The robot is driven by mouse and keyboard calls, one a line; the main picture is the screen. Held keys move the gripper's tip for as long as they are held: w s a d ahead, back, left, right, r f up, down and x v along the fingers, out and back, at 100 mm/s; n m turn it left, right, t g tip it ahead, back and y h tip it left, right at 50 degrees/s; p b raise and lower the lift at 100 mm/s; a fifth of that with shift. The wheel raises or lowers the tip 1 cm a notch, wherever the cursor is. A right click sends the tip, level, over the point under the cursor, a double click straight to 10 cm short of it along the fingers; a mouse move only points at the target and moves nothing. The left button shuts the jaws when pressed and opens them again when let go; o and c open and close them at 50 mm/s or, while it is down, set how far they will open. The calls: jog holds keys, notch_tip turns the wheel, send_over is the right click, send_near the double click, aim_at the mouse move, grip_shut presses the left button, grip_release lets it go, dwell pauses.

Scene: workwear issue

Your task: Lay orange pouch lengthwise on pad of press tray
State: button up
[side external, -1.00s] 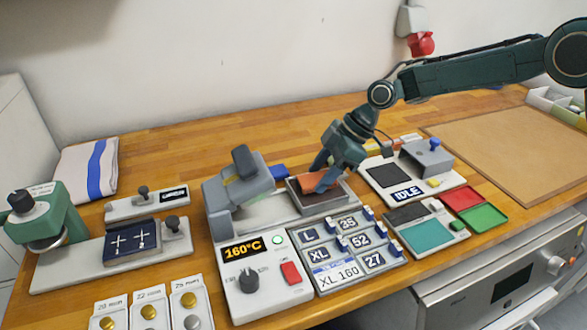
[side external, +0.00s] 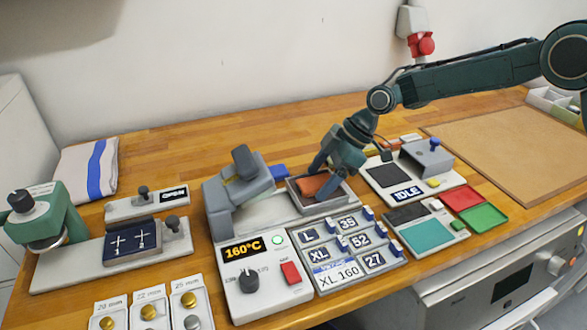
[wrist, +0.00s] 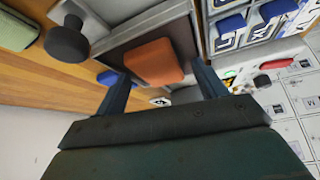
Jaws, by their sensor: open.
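The orange pouch (side external: 316,186) lies on the dark pad of the press tray (side external: 325,209). In the wrist view the pouch (wrist: 153,62) rests on the brown pad inside the tray's pale rim (wrist: 127,22), and its long side looks turned across the tray rather than clearly along it; the exact angle is hard to tell. My gripper (side external: 325,172) is just above the tray. In the wrist view my gripper (wrist: 162,88) has its two fingers spread wide, one on each side of the pouch and apart from it.
The press head (side external: 240,180) is raised left of the tray. A blue part (side external: 279,172) sits behind it. Size tiles (side external: 345,243) stand close in front, and an IDLE unit (side external: 409,194) is at the right.

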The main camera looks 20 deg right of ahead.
jog(key=v, duration=1.2)
jog(key=shift+r, duration=0.15)
dwell(0.4)
jog(key=s+d+r+m+t+h, duration=0.1)
jog(key=s+d+r+m+h, duration=0.1)
jog(key=s+d+r+m, duration=0.45)
jog(key=s+d+r+m+t+h, duration=0.15)
jog(key=s+r, duration=0.25)
jog(key=s, duration=0.6)
jog(key=s+d+f+m+t+h, duration=0.1)
jog(key=s+d+f+m, duration=0.1)
jog(key=s, duration=0.7)
jog(key=s+d+f+m+h, duration=0.2)
jog(key=s+d+m, duration=0.3)
jog(key=s, duration=0.4)
jog(key=shift+s+d+t, duration=0.35)
jog(key=shift+s+d, duration=0.05)
jog(key=shift+d, duration=0.45)
